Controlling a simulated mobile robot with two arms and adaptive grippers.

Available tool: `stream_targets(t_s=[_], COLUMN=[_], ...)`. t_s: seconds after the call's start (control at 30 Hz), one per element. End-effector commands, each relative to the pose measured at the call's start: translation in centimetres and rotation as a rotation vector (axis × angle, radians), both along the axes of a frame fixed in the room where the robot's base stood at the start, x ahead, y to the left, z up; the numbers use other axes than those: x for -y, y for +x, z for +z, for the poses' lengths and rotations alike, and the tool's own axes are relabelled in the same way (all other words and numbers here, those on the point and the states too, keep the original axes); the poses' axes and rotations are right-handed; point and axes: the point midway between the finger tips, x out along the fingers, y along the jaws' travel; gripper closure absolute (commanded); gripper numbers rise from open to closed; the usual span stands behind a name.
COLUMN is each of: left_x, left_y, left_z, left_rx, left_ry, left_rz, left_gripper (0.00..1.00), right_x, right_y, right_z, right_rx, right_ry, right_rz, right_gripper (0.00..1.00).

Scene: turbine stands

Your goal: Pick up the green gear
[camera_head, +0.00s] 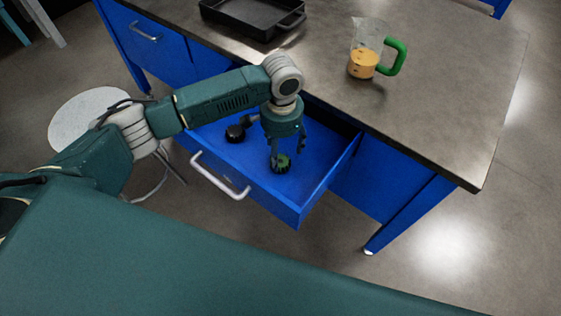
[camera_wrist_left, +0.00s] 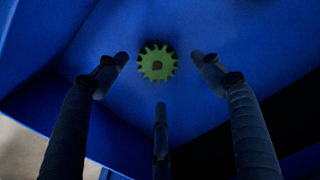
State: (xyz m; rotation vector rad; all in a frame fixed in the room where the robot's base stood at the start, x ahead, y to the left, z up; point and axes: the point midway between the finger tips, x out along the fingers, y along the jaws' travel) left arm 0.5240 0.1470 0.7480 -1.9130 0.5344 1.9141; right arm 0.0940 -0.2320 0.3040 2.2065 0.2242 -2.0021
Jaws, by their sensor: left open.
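The green gear (camera_head: 281,164) lies flat in the open blue drawer (camera_head: 262,192). In the left wrist view the gear (camera_wrist_left: 157,62) sits on the blue drawer floor, just beyond the fingertips. My left gripper (camera_head: 282,150) points down into the drawer over the gear. Its three fingers (camera_wrist_left: 160,78) are spread, with nothing between them; I cannot tell from the pictures whether any touches the gear. My right gripper is in neither view.
A black object (camera_head: 235,133) lies in the drawer left of my gripper. On the grey tabletop (camera_head: 440,110) stand a black tray (camera_head: 245,18) and a glass jug (camera_head: 364,62) with a green handle. A white stool (camera_head: 85,112) stands left of the drawer.

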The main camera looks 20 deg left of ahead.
Motion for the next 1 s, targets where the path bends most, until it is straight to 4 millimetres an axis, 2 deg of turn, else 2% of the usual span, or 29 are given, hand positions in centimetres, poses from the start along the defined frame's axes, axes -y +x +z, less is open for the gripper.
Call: stream_targets(t_s=[0.2,0.53,0.87,1.0], left_x=[-0.1,-0.1,-0.1,-0.1], left_y=[-0.4,-0.4,-0.4,-0.3], left_z=[-3.2,-3.8,-3.8,-3.7], left_rx=[-0.003,0.0,0.0,0.001], left_ry=[0.001,0.0,0.0,-0.001], left_rz=[0.001,0.0,0.0,0.0], left_gripper=[0.32,0.34,1.0,1.0], right_x=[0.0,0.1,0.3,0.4], right_y=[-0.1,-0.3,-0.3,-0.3], right_z=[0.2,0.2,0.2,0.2], right_rx=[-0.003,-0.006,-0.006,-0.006], right_ry=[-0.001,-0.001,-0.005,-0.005], right_rz=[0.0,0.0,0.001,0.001], right_gripper=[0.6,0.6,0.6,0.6])
